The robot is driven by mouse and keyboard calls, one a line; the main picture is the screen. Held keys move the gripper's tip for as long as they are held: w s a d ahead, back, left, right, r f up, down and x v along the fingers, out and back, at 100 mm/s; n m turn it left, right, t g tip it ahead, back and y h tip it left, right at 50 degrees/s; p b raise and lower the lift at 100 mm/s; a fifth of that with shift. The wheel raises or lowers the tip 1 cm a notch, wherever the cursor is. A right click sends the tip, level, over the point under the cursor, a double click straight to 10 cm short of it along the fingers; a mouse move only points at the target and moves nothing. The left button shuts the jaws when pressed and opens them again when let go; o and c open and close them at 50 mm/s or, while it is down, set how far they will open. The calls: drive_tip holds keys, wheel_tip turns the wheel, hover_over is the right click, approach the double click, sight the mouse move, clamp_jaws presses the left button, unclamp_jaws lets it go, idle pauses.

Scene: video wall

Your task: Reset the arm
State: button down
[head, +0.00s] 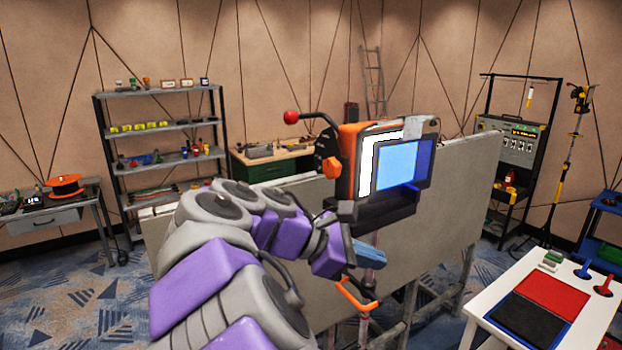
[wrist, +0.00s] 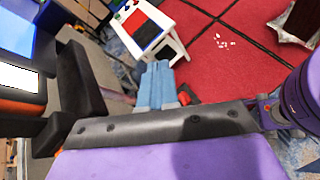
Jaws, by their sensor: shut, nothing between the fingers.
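My arm, purple and grey, reaches up from the bottom of the head view. My gripper (head: 372,254) has light blue fingers, and it also shows in the wrist view (wrist: 158,85). Its fingers are together with nothing between them. It sits just below an orange and black device (head: 345,165) with a blue and white screen. In the wrist view the screen (wrist: 18,78) fills the left edge, close beside the arm. I cannot tell whether the arm touches the device.
A grey panel (head: 450,180) stands behind the arm. A white table (head: 480,305) with red and black areas is at the lower right. A shelf (head: 160,165) and a workbench (head: 45,215) stand at the left. Patterned carpet (head: 90,290) is open at the lower left.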

drive_tip(key=s+d+f+m+g+y+b, duration=0.45)
drive_tip(key=s+d+f+m, duration=0.45)
drive_tip(key=s+f, duration=0.5)
drive_tip(key=s+a+f+m+y+b, duration=0.2)
drive_tip(key=s+f+m+y+b, duration=0.1)
drive_tip(key=s+f, duration=0.5)
drive_tip(key=s+a+f+m+y+b, duration=0.3)
drive_tip(key=s+f, duration=0.5)
drive_tip(key=f, duration=0.4)
drive_tip(key=shift+s+f+m+y+b, duration=0.4)
drive_tip(key=shift+m+y+b, duration=0.25)
drive_tip(key=shift+m+b, duration=0.2)
drive_tip(key=shift+d+g, duration=0.1)
drive_tip(key=shift+g, duration=0.15)
